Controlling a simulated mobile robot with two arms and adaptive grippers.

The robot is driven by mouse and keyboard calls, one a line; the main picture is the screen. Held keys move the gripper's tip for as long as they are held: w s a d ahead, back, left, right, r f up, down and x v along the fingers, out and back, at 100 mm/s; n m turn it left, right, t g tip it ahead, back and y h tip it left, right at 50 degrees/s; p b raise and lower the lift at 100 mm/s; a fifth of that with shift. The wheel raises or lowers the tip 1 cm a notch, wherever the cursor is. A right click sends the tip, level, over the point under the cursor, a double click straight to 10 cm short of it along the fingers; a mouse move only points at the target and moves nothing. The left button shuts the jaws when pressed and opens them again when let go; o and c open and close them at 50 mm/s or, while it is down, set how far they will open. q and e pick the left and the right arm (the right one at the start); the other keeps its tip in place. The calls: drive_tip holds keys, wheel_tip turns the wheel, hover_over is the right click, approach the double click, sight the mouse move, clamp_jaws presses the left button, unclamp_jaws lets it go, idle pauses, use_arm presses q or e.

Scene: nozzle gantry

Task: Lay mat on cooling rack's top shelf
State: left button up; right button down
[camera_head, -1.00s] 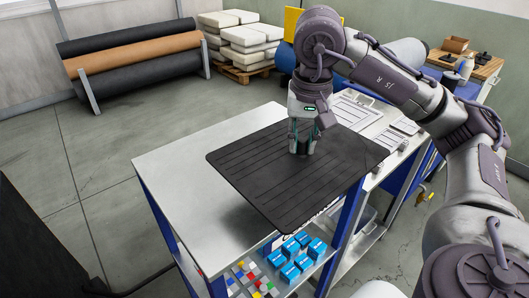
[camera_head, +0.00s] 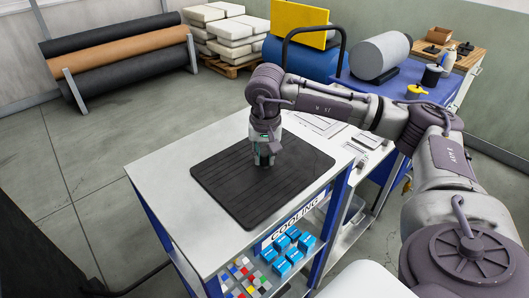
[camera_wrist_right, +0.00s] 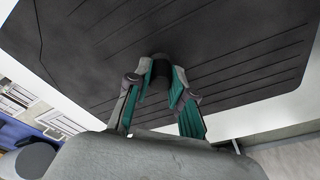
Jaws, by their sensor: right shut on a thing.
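The black ribbed mat (camera_head: 228,190) lies flat over the metal top shelf of the cooling rack (camera_head: 165,175), and it looks at or very close to the surface. My right gripper (camera_head: 264,160) comes down on the mat's upper middle and is shut on a small dark knob or grip on it. In the right wrist view the fingers (camera_wrist_right: 160,85) close around this dark part, with the mat (camera_wrist_right: 215,50) spreading beyond them. Whether the mat touches the shelf everywhere cannot be told. My left gripper is not in view.
Blue boxes (camera_head: 290,250) and small coloured pieces (camera_head: 245,277) sit on the rack's lower shelf, under the "COOLING" sign (camera_head: 295,222). White trays or papers (camera_head: 320,124) lie behind the mat. A blue bench with a grey roll (camera_head: 380,55) stands behind at the right.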

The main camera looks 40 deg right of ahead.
sight(265, 170)
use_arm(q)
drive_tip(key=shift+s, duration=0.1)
use_arm(e)
drive_tip(key=shift+f, duration=0.1)
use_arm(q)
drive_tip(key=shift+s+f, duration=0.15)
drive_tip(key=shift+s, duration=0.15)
use_arm(e)
drive_tip(key=c, duration=1)
unclamp_jaws()
drive_tip(key=shift+r, duration=0.25)
drive_tip(key=shift+a+r, duration=0.1)
drive_tip(key=shift+r, duration=0.1)
use_arm(q)
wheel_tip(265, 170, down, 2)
drive_tip(key=b, duration=0.2)
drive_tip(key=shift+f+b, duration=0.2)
drive_tip(key=shift+b, duration=0.15)
use_arm(e)
drive_tip(key=r, duration=0.3)
drive_tip(key=s+r, duration=0.1)
drive_tip(key=r, duration=0.3)
drive_tip(key=a+r, duration=0.1)
drive_tip(key=r, duration=0.3)
drive_tip(key=shift+s+r, duration=0.15)
drive_tip(key=shift+s, duration=0.15)
